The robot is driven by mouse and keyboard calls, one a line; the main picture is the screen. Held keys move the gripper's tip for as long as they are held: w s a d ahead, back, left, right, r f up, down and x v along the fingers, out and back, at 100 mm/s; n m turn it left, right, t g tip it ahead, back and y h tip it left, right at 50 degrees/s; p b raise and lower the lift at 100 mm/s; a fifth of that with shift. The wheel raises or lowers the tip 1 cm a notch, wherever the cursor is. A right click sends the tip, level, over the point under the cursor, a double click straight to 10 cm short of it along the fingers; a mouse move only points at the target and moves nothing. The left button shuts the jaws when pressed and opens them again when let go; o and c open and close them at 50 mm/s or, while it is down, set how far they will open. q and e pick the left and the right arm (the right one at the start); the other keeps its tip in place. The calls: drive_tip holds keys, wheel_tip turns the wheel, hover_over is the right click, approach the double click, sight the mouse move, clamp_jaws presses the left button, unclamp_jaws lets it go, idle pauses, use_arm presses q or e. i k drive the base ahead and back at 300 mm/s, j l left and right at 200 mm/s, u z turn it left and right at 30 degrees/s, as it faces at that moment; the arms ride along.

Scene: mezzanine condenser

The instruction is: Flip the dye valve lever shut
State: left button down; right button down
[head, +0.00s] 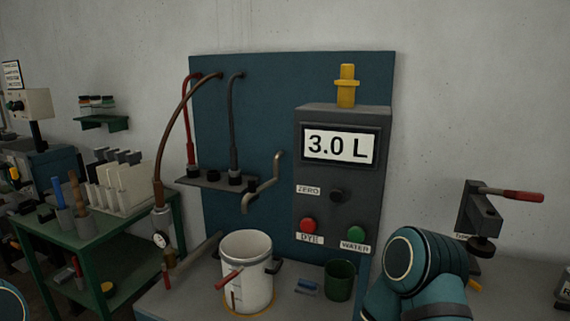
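I cannot tell for sure which part is the dye valve lever. A grey control box (313,180) reads "3.0 L"; its red button (308,225) is labelled DYE and its green button (356,234) WATER. A yellow valve-like fitting (347,86) stands upright on top of the box. A lever with a red handle (229,279) slants across the front of a white pot (247,260). Another red-handled lever (512,193) sticks out to the right from a dark clamp (480,222). Neither gripper shows; only links of my arms appear at the lower right and lower left corner.
A bent grey spout (266,188) hangs above the pot. A green cup (340,280) and a small blue item (306,287) stand right of it. A brown hose (169,130) with a gauge (160,239) is at left. A green cart (95,240) holds tools and racks.

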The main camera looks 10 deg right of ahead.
sight(165, 270)
drive_tip(key=i+j+u, duration=0.2)
drive_tip(key=i, duration=0.25)
drive_tip(key=i+j+u, duration=0.15)
drive_tip(key=i, duration=0.3)
drive_tip(key=i+j+z, duration=0.15)
drive_tip(key=j, duration=0.2)
drive_tip(key=i+j+z, duration=0.15)
drive_tip(key=j, duration=0.25)
